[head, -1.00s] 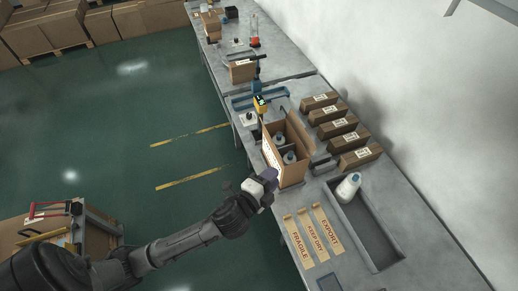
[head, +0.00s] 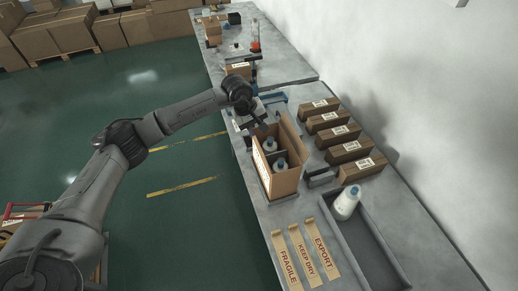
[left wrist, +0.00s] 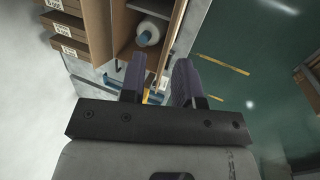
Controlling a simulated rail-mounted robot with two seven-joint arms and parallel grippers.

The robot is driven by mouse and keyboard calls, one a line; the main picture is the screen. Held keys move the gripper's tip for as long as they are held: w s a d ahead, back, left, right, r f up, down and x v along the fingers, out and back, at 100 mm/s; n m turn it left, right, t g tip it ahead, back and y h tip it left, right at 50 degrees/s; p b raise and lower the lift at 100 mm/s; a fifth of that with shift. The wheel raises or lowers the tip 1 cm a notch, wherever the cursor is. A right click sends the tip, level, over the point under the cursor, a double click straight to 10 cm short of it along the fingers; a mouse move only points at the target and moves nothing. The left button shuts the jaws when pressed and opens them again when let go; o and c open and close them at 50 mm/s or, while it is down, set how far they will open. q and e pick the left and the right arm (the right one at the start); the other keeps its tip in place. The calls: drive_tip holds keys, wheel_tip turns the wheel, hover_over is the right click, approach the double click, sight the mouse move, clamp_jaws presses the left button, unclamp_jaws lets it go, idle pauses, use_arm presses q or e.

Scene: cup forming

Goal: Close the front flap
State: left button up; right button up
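The open cardboard box (head: 286,185) stands on the grey bench with its top open. Two white bottles with blue caps (head: 280,164) show inside. A tall flap (head: 291,137) stands up along its right side. I cannot clearly tell which flap is the front one. My left gripper (head: 260,127) is above the box's far left corner. In the left wrist view its two dark fingers (left wrist: 158,82) are apart, beside the box (left wrist: 125,28) and one bottle (left wrist: 148,35). Whether they touch a flap is hidden. My right gripper is in neither view.
Several closed brown cartons (head: 338,135) lie in a row to the right of the box. A grey tray (head: 372,240) holds a white bottle (head: 346,203). Label strips (head: 303,250) lie on the near bench.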

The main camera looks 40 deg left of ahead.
use_arm(q)
drive_tip(key=shift+g+y, duration=0.3)
drive_tip(key=shift+y, duration=0.2)
drive_tip(key=a+x, duration=0.1)
drive_tip(key=x, duration=0.2)
drive_tip(key=p+x, duration=0.1)
drive_tip(key=x, duration=0.3)
drive_tip(key=a+p+x, duration=0.1)
drive_tip(key=x, duration=0.3)
drive_tip(key=shift+a+f, duration=0.25)
drive_tip(key=shift+f, duration=0.15)
drive_tip(key=shift+x, duration=0.8)
drive_tip(key=shift+c, duration=0.2)
drive_tip(key=c, duration=0.4)
clamp_jaws()
